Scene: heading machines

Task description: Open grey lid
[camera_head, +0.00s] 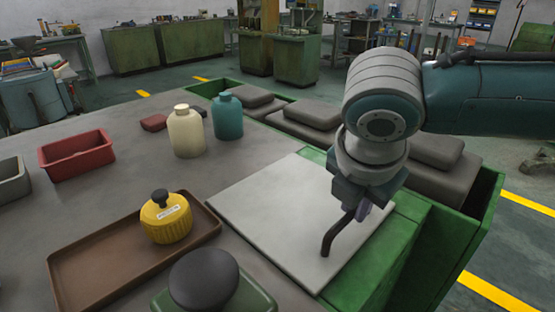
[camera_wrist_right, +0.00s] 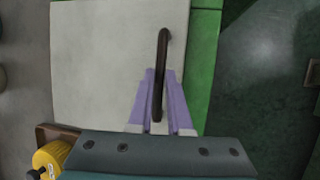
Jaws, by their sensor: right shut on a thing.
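The grey lid (camera_head: 285,210) is a pale flat square panel that lies level on the green bench top. My right gripper (camera_head: 361,212) comes down from above and is shut on this handle. In the right wrist view its purple fingers (camera_wrist_right: 161,90) sit on both sides of the handle (camera_wrist_right: 163,50). No gap under the lid is visible. My left gripper is not in view.
A brown tray (camera_head: 80,262) with a yellow knobbed container (camera_head: 167,222) lies left of the lid. A dark round knob on a green base (camera_head: 204,278) is in front. Cream (camera_head: 186,133) and teal (camera_head: 227,117) bottles stand behind. Grey cushion-like blocks (camera_head: 312,113) fill green bays beyond.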

